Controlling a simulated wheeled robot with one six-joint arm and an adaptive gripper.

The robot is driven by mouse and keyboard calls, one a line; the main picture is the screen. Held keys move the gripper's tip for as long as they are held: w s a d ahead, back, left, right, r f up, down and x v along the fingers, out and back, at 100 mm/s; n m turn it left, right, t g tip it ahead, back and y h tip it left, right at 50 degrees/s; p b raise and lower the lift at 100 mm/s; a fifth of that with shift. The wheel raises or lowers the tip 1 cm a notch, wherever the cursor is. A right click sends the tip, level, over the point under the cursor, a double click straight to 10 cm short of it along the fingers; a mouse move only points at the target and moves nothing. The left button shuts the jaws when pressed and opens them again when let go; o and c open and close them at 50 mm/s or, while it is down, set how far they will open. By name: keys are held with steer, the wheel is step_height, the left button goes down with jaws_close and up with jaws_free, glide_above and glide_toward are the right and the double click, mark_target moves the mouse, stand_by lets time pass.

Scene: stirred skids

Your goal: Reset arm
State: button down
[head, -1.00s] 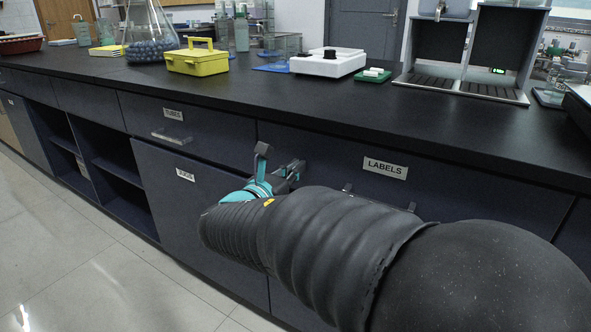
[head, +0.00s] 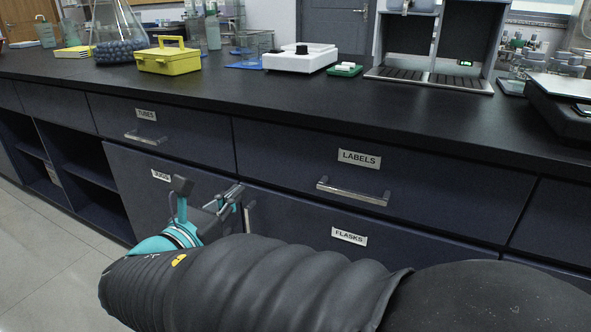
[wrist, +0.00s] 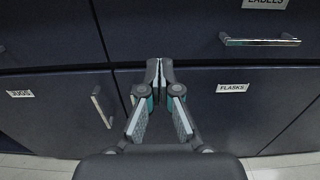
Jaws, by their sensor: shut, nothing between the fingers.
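My gripper (head: 232,194) is at the left end of my black-sleeved arm, in front of the dark cabinet fronts and below the countertop. In the wrist view my gripper (wrist: 159,68) has its fingertips together, with nothing between them. It points at the cabinet fronts near the seam between the JUGS door (wrist: 50,112) and the FLASKS front (wrist: 230,115). I cannot tell how close the tips are to the surface. My arm hides part of the lower cabinets in the head view.
The LABELS drawer (head: 440,190) and TUBES drawer (head: 190,130) look shut. Their bar handles stick out. Floor (head: 50,250) is clear at left.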

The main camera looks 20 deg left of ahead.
steer(key=shift+s, duration=0.15)
step_height(320, 180, down, 9)
steer(key=s+d+m+g, duration=0.2)
steer(key=d+m+g, duration=0.1)
steer(key=m+g, duration=0.15)
steer(key=d+f+m+g+h, duration=0.1)
steer(key=d+f+m+g, duration=0.25)
steer(key=d, duration=0.35)
steer(key=d+f+m+g+h, duration=0.2)
steer(key=d+m, duration=0.3)
steer(key=d, duration=0.1)
steer(key=s+d+r+m+g+y, duration=0.1)
steer(key=s+d+r+m, duration=0.1)
steer(key=d+m, duration=0.9)
steer(key=s+d+r+m+g+y, duration=0.1)
steer(key=s+d+r+m+y, duration=0.1)
steer(key=d+m, duration=0.9)
steer(key=d+r, duration=0.1)
steer(key=d, duration=0.8)
steer(key=shift+s+d+m, duration=0.25)
steer(key=shift+d+m, duration=0.1)
steer(key=shift+m, duration=0.05)
steer(key=shift+a+r, duration=0.1)
steer(key=shift+a, duration=0.05)
